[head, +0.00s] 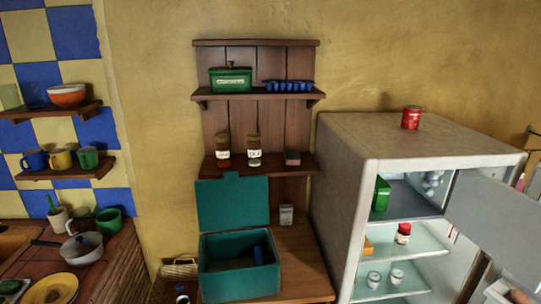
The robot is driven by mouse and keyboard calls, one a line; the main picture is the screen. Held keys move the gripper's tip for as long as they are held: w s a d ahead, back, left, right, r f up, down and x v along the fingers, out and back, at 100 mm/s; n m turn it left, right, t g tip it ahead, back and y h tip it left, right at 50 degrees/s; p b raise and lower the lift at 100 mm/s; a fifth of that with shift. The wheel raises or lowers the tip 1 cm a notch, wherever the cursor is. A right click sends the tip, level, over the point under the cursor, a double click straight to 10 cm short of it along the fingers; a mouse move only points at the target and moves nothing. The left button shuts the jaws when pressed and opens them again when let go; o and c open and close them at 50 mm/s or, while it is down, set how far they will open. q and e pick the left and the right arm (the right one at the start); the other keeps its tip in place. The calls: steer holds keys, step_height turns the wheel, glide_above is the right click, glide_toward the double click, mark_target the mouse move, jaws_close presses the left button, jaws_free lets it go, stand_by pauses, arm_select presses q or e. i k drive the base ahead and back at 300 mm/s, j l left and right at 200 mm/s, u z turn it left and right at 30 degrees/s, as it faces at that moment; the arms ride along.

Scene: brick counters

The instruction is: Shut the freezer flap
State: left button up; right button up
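The freezer flap (495,222) looks like the plain grey panel at the right side of the open fridge (345,190). It stands swung outward from the freezer compartment, whose opening is uncovered. Inside the compartment, a green container (381,194) stands at the left and pale round items (432,182) sit at the back right. The flap's lower right part runs out of the picture. Neither of my grippers can be made out in the head view.
A red can (411,117) stands on the fridge. Glass shelves below the freezer hold a red-lidded jar (403,233) and white cups (374,279). A teal box (240,266) with its lid up stands on the wooden counter (300,262) left of the fridge.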

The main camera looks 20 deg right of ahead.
mark_target(504, 222)
steer(key=k+l, duration=0.5)
steer(key=l, duration=0.15)
steer(key=k+l, duration=0.45)
steer(key=l, duration=0.2)
steer(key=k+l, duration=0.95)
steer(key=l, duration=0.85)
steer(key=k+l, duration=0.15)
steer(key=l, duration=1)
steer(key=k+u, duration=0.05)
